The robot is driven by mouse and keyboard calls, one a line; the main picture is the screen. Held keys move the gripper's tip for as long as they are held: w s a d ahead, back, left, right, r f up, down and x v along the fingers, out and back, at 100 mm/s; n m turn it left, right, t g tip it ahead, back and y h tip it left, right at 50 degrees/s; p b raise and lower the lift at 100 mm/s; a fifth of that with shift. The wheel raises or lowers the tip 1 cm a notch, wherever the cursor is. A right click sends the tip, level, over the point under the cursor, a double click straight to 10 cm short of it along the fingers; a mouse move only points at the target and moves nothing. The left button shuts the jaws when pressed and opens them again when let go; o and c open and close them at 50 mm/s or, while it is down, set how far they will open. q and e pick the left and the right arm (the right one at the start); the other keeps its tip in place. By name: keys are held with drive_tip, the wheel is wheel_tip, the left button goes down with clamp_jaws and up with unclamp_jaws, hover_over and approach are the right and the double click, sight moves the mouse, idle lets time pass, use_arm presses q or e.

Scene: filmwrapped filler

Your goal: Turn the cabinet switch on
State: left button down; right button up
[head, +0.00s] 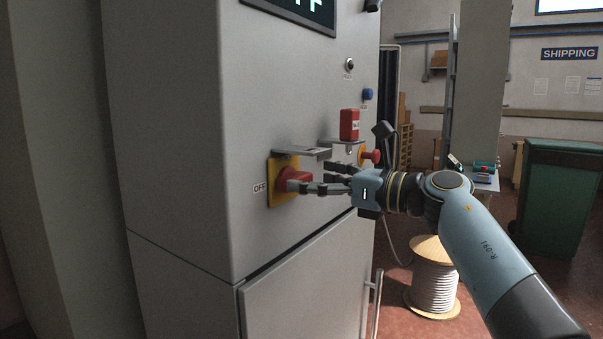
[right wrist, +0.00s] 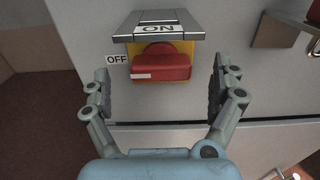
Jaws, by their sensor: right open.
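The cabinet switch (head: 292,180) is a red rotary handle on a yellow plate on the grey cabinet front, with an OFF label at its left. In the right wrist view the red handle (right wrist: 160,64) lies level, its white mark (right wrist: 145,76) at the left end beside OFF. An ON label shows on the grey cover (right wrist: 160,26) above it. My right gripper (head: 305,181) is open in front of the switch. In the wrist view its two fingers (right wrist: 161,90) stand on either side of the handle, with visible gaps. My left gripper is not in view.
A grey ledge (head: 303,153) juts out just above the switch. To its right are a red box (head: 349,124) on a shelf and a red push button (head: 371,156). A door handle (head: 375,305) is lower down. A cable spool (head: 433,280) stands on the floor.

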sight(306, 178)
drive_tip(key=shift+x, duration=1.55)
drive_tip(key=shift+c, duration=0.4)
drive_tip(key=shift+w+f, duration=0.1)
drive_tip(key=c, duration=1.1)
drive_tip(key=shift+p, duration=0.3)
drive_tip(key=m+p, duration=0.2)
drive_tip(key=m, duration=0.1)
drive_tip(key=shift+w+d, duration=0.1)
drive_tip(key=shift+w+m+p, duration=0.15)
drive_tip(key=shift+m+p, duration=1.1)
drive_tip(key=shift+m, duration=0.55)
drive_tip(key=shift+d+f+m, duration=0.1)
drive_tip(key=shift+m, duration=0.2)
